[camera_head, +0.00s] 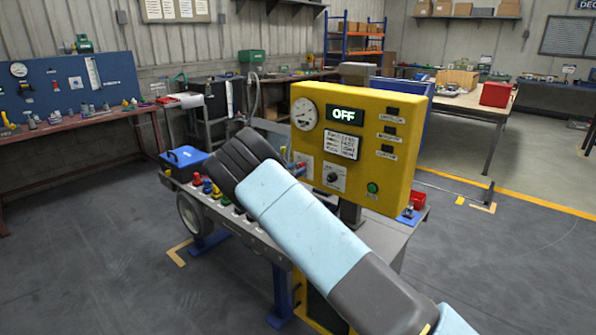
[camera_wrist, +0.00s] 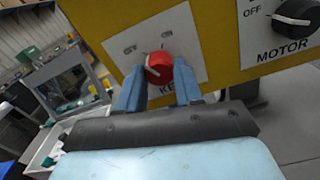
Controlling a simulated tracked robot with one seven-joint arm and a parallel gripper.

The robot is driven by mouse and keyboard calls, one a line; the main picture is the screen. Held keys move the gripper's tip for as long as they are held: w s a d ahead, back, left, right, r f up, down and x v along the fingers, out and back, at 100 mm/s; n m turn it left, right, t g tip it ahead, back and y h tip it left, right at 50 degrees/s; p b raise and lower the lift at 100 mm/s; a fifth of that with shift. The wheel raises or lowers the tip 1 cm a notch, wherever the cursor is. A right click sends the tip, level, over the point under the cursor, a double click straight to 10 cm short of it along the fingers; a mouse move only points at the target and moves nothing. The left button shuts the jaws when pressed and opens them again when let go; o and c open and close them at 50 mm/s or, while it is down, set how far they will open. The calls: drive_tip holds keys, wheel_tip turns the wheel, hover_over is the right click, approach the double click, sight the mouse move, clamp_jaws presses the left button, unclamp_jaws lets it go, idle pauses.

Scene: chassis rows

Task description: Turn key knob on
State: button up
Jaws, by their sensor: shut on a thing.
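The red key knob (camera_wrist: 158,66) sits on a white plate on the yellow control panel (camera_head: 400,125). The plate has an off mark at its left and an on mark at its upper right. The lettering below is partly hidden by a finger. My gripper (camera_wrist: 160,72) is shut on the red knob in the wrist view, with one blue finger on each side. In the head view my arm hides most of the knob and the fingers.
A black motor knob (camera_head: 333,178) is right of the key plate and also shows in the wrist view (camera_wrist: 293,12). A green button (camera_head: 372,187) and a gauge (camera_head: 304,114) are on the panel. Several small coloured parts stand on the bench left of it.

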drive_tip(key=shift+d, duration=0.2)
drive_tip(key=shift+c, duration=0.2)
drive_tip(key=shift+a, duration=0.1)
drive_tip(key=shift+m, duration=0.4)
drive_tip(key=m, duration=1.1)
drive_tip(key=shift+s+f, duration=0.1)
drive_tip(key=shift+f, duration=0.15)
drive_tip(key=o, duration=1)
drive_tip(key=shift+o, duration=0.2)
drive_tip(key=shift+r, duration=0.15)
